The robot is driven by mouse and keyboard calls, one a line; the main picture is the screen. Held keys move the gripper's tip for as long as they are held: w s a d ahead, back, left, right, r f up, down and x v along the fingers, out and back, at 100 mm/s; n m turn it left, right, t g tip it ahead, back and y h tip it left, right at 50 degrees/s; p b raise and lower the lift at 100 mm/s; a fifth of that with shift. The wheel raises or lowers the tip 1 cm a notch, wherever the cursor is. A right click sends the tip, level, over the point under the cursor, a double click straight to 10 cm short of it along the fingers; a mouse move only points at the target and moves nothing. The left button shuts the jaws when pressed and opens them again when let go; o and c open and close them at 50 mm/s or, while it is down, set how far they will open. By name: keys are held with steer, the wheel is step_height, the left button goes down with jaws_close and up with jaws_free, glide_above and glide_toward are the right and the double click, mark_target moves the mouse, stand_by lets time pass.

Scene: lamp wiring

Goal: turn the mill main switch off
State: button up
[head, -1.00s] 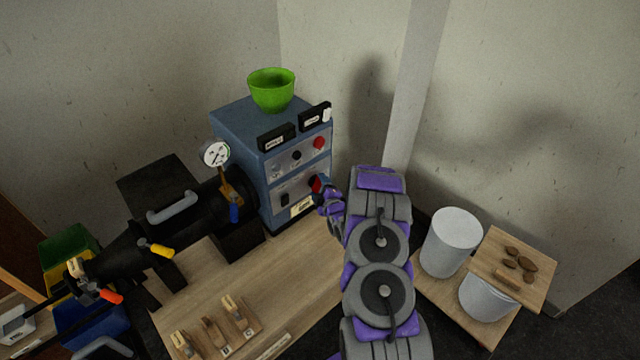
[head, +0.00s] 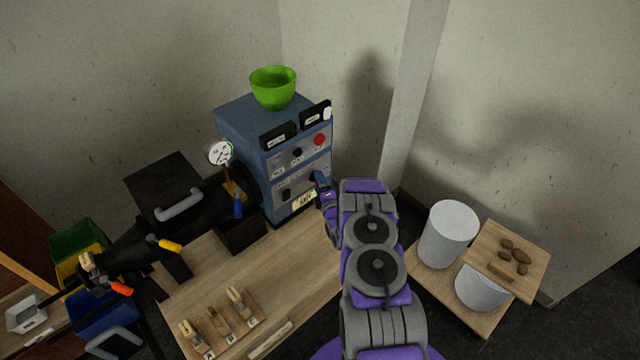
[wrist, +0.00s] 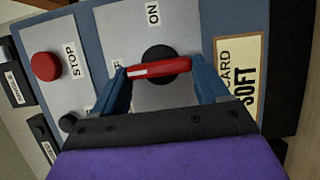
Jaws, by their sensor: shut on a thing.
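The mill's main switch has a red bar handle (wrist: 160,67) on a round black base (wrist: 159,52), on the blue cabinet's (head: 243,125) grey front panel. My gripper (head: 322,186) is at the cabinet's lower right front. In the wrist view its two blue fingers stand at the two ends of the red handle, shut on it. The handle lies crosswise there, its white mark at the left end. An ON label (wrist: 153,13) is above the base. Another label, partly hidden by the left finger, shows an F. In the head view my gripper hides the handle.
A green bowl (head: 273,88) stands on the cabinet. A pressure gauge (head: 219,152) rises from the black mill at left.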

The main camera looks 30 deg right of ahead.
steer(key=shift+s+a+f, duration=0.1)
steer(key=shift+a+f, duration=0.05)
steer(key=shift+f, duration=0.15)
steer(key=o, duration=0.8)
steer(key=shift+o, duration=1.3)
steer(key=shift+r, duration=0.15)
steer(key=s+a+p, duration=0.2)
steer(key=s, duration=1.5)
steer(key=shift+a, duration=0.25)
